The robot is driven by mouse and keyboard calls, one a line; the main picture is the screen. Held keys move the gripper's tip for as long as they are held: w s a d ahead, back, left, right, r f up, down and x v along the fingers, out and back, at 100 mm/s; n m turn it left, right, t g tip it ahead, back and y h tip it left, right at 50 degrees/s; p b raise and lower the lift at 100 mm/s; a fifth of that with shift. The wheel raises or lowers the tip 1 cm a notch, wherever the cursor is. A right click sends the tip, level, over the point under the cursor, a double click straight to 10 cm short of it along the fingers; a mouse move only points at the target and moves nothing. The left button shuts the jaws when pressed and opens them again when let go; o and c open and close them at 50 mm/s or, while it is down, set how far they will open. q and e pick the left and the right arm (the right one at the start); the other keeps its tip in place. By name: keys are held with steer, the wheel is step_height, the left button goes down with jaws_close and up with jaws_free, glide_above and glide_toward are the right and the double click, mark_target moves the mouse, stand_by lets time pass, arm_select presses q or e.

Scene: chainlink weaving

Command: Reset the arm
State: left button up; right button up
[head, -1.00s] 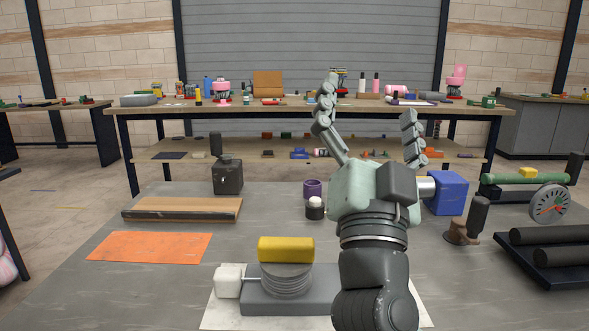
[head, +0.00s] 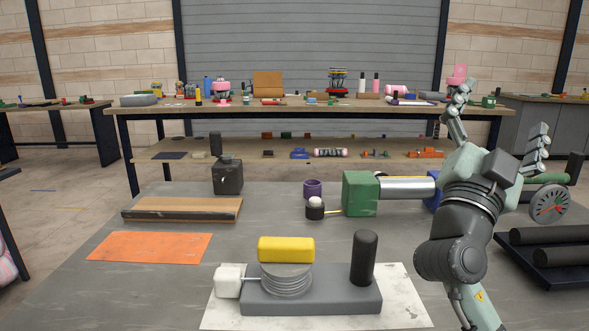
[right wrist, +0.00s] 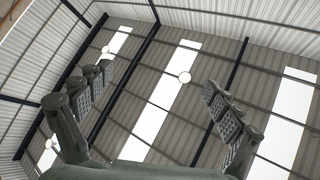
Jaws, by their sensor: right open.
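My right gripper (head: 500,110) is raised at the right side of the head view, its two segmented fingers spread apart and pointing up. Nothing is between the fingers. In the right wrist view the open fingers (right wrist: 158,110) show against the roof. My right arm hides part of a blue block (head: 432,192) and part of the green roller on the right. My left gripper is not in view.

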steer(key=s+d+f+m+g+h, duration=0.1)
steer(key=d+m+g+h, duration=0.1)
steer(key=d+g, duration=0.2)
steer(key=s+d+f+m+g+h, duration=0.1)
steer(key=d+g, duration=0.3)
steer(key=d, duration=0.6)
steer(key=shift+s+d+f+m+h, duration=0.25)
steer(key=shift+s+f+m+h, duration=0.2)
steer(key=shift+s+h, duration=0.35)
steer(key=shift+w+f, duration=0.1)
steer(key=shift+w, duration=0.05)
